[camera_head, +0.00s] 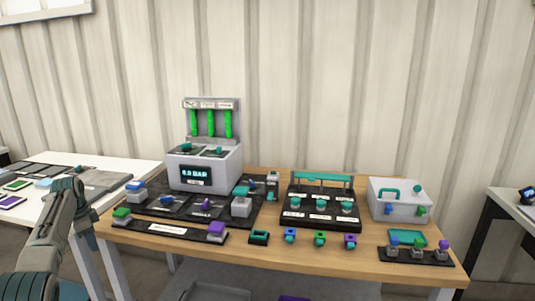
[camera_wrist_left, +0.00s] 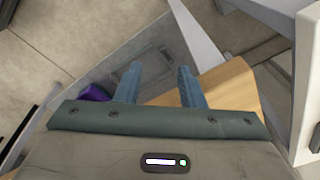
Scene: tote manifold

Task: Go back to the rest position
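My left gripper (camera_wrist_left: 158,70) shows in the left wrist view with its two blue fingers apart and nothing between them. Below it are a grey lower shelf, a table corner and the floor. In the head view my left arm comes up from the lower left, in front of the gap between the white table and the wooden table; its fingers cannot be made out clearly there. My right gripper is in neither view. The grey manifold unit (camera_head: 204,172) stands on the wooden table (camera_head: 270,258), with three green columns and a display reading 0.0 BAR.
A black rack (camera_head: 320,212) with a teal bar, a grey box (camera_head: 399,203) with a teal handle and several small coloured fittings stand on the wooden table. A white table (camera_head: 100,160) is at left, another table at right. A purple object (camera_wrist_left: 95,92) lies low.

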